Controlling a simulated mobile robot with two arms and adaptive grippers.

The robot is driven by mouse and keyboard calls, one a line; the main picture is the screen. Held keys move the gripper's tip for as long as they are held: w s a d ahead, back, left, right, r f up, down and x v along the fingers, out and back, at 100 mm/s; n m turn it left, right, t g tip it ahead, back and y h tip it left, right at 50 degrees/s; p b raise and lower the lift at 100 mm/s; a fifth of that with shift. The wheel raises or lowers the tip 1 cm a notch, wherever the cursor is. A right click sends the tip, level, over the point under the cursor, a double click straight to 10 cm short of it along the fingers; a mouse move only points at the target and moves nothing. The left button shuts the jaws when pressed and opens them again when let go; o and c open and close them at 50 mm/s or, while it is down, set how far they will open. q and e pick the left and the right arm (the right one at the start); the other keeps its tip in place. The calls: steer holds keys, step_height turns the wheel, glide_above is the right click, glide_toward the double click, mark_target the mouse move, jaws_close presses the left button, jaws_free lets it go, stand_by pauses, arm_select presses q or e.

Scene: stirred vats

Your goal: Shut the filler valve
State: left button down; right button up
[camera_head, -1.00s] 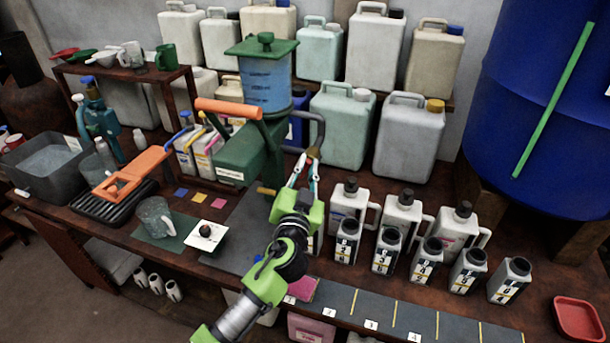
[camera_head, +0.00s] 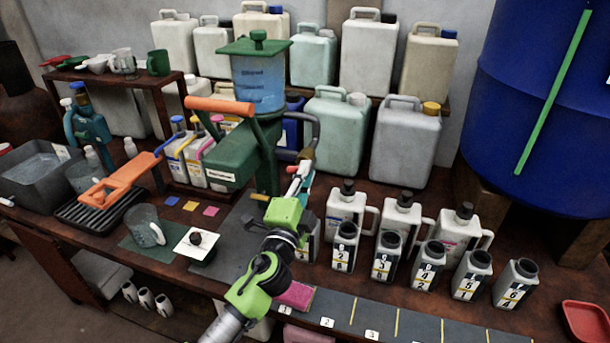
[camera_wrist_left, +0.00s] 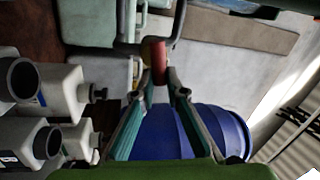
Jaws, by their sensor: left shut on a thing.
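The green filler (camera_head: 232,160) stands on the bench with a clear tank of blue liquid (camera_head: 260,84), a green lid and an orange-gripped lever (camera_head: 220,105). A grey curved spout or handle (camera_head: 316,128) bends down on its right side. My left gripper (camera_head: 302,170) is just below that bend, shut on a small red grip, seemingly the valve handle. In the left wrist view the red grip (camera_wrist_left: 158,58) shows at the fingertips, next to the grey loop. The gripper partly hides the valve in the head view. My right gripper is out of view.
Several numbered bottles (camera_head: 383,256) and white jugs (camera_head: 401,216) stand close right of my left arm. Jerrycans (camera_head: 405,145) line the back. A blue drum (camera_head: 540,110) is at right. A black bulb on a white plate (camera_head: 196,243) and a glass jug (camera_head: 146,226) stand at front left.

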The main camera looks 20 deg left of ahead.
arm_select(q)
steer(key=shift+f+m+h, duration=0.25)
steer(key=shift+m+h, duration=0.35)
steer(key=shift+m, duration=0.8)
steer(key=c, duration=2)
jaws_free()
steer(key=s, duration=0.4)
steer(key=s+f, duration=0.1)
steer(key=s, duration=0.3)
steer(key=s+f, duration=0.1)
steer(key=s, duration=0.3)
steer(key=shift+a+f, duration=0.15)
steer(key=shift+f, duration=0.05)
steer(key=shift+w, duration=0.1)
